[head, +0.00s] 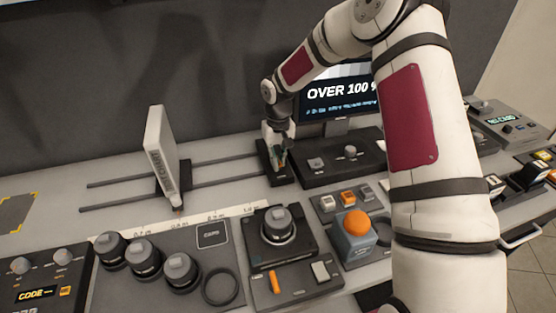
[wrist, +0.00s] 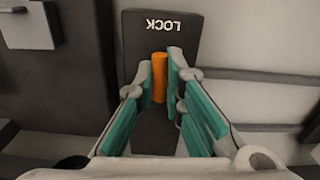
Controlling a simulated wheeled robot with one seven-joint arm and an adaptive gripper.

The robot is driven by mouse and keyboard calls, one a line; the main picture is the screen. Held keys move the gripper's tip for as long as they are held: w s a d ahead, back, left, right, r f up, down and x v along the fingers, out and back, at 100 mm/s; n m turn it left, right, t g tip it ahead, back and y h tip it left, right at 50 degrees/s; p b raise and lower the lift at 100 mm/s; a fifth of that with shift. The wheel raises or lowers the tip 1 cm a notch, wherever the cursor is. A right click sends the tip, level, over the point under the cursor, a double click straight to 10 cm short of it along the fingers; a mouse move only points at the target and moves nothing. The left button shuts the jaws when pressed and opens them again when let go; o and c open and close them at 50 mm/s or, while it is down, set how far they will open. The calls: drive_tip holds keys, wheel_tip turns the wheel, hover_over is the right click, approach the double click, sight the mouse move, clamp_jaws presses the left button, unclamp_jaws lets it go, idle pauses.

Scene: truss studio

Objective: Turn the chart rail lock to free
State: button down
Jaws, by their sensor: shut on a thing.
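The chart rail lock is a dark block (wrist: 188,30) marked LOCK at the right end of the rails, with an orange lever (wrist: 159,76) on it. In the head view the lock's base (head: 283,178) shows beneath my gripper (head: 278,156). In the wrist view my gripper (wrist: 160,75) has its teal-padded fingers closed on either side of the orange lever. The lever points toward the LOCK lettering. A white chart panel (head: 160,150) stands upright on a dark carriage on the rails (head: 125,183), left of the lock.
A dark panel with knobs (head: 325,160) sits just right of the lock, with a screen (head: 335,95) behind. Knobs (head: 145,260), a large dial (head: 277,228) and an orange button (head: 357,222) stand in front. A grey wall rises behind the rails.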

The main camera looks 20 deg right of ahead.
drive_tip(key=n+b, duration=0.1)
drive_tip(key=n, duration=0.2)
drive_tip(key=shift+n, duration=0.4)
drive_tip(key=n+b, duration=0.1)
drive_tip(key=n, duration=0.3)
drive_tip(key=shift+n, duration=0.3)
drive_tip(key=n, duration=0.4)
drive_tip(key=shift+n+b, duration=0.3)
drive_tip(key=shift+b, duration=0.05)
drive_tip(key=shift+n, duration=2.1)
drive_tip(key=c, duration=1.7)
unclamp_jaws()
